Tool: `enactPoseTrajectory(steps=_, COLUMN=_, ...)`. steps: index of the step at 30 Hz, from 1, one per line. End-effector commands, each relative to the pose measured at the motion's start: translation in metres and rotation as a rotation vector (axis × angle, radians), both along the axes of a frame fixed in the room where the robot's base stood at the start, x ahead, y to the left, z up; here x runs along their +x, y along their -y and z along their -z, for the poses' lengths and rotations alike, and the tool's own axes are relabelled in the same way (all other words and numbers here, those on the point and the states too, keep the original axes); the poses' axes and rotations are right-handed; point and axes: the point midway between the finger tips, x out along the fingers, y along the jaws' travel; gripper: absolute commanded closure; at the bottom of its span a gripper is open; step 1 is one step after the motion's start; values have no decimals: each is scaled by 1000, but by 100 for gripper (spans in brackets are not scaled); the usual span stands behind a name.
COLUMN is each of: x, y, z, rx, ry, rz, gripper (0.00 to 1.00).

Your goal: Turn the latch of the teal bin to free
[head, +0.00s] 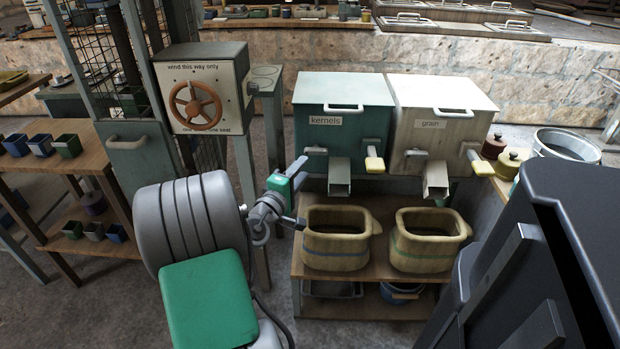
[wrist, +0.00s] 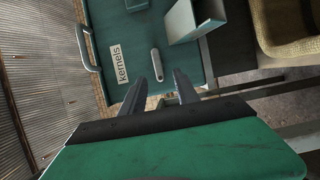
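The teal bin (head: 343,110) stands on the left of a pair and has a "kernels" label; its front fills the top of the wrist view (wrist: 130,20). Its latch (head: 315,151) is a short pale bar below the label, lying level across the front. In the wrist view the latch (wrist: 157,63) runs parallel to the label, just ahead of the fingertips. My gripper (head: 304,168) is at the bin's lower left front. Its fingers (wrist: 162,76) are apart with nothing between them. I cannot tell whether either finger touches the latch.
A teal chute (head: 339,181) and a yellow-ended lever (head: 375,162) stick out right of the latch. A cream "grain" bin (head: 440,110) stands alongside. Two yellow tubs (head: 336,255) (head: 428,256) sit on the shelf below. A handwheel box (head: 200,95) stands left.

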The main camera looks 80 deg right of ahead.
Motion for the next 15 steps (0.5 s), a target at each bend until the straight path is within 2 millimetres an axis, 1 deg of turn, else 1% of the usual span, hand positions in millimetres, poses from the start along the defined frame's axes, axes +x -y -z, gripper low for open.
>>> enactPoseTrajectory(steps=5, x=-7, y=25, z=-3, rx=-8, ry=-7, rz=4, gripper=63)
enactPoseTrajectory(steps=9, x=-11, y=53, z=-3, rx=-7, ry=-4, rz=2, gripper=63)
enactPoseTrajectory(steps=12, x=-13, y=67, z=-2, rx=-5, ry=-4, rz=1, gripper=63)
enactPoseTrajectory(steps=15, x=-13, y=74, z=-3, rx=-6, ry=-4, rz=-2, gripper=63)
